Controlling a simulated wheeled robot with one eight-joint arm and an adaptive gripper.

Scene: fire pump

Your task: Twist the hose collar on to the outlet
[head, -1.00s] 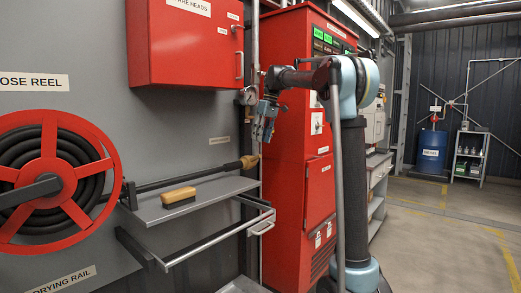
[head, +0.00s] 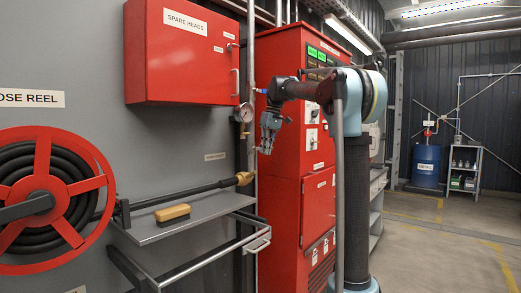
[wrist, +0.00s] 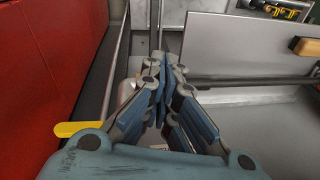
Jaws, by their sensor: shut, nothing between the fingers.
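The black hose ends in a brass-coloured collar (head: 244,178) at the right end of the grey shelf, beside the vertical pipe. My gripper (head: 266,150) points down in front of the red panel cabinet, above and to the right of the collar and apart from it. In the wrist view my gripper (wrist: 163,60) has its fingertips together with nothing between them. A dark hose length (wrist: 250,80) runs along the shelf there; I cannot make out the collar behind the fingers. I cannot clearly pick out the outlet in either view. A yellow lever (wrist: 78,128) shows left of my gripper.
A wooden-backed brush (head: 173,214) lies on the grey shelf (head: 150,235), with a rail below it. A pressure gauge (head: 245,112) sits on the pipe near my gripper. The red panel cabinet (head: 285,165) is close on the right.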

